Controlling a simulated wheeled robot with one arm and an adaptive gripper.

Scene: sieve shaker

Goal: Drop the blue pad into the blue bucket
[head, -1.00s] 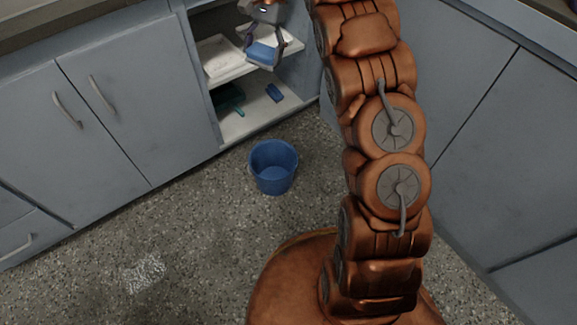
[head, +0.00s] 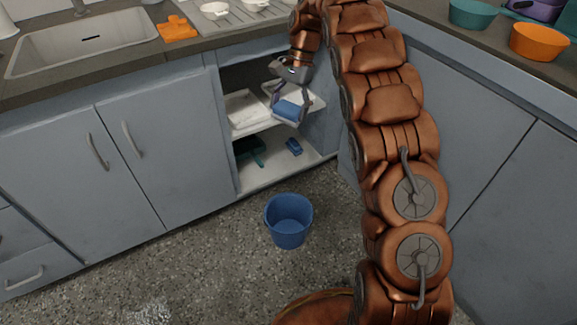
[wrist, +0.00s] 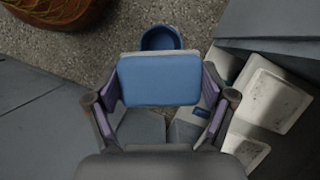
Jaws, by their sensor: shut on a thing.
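The blue pad (head: 289,111) is between the fingers of my gripper (head: 291,103), in front of the open cabinet. In the wrist view the pad (wrist: 160,80) lies flat and wide between the two purple-lined fingers of my gripper (wrist: 160,97), which are shut on it. The blue bucket (head: 288,222) stands upright on the floor below, in front of the cabinet. In the wrist view the bucket (wrist: 160,37) shows beyond the pad, partly hidden by it. The bucket's inside looks empty in the head view.
The open cabinet's upper shelf (head: 238,122) holds white things, and its lower shelf (head: 262,178) holds a blue object (head: 294,146) and a dark green object (head: 249,150). Closed doors flank it. Speckled floor (head: 195,258) around the bucket is clear. An orange cloth-like item (head: 177,28) lies by the sink.

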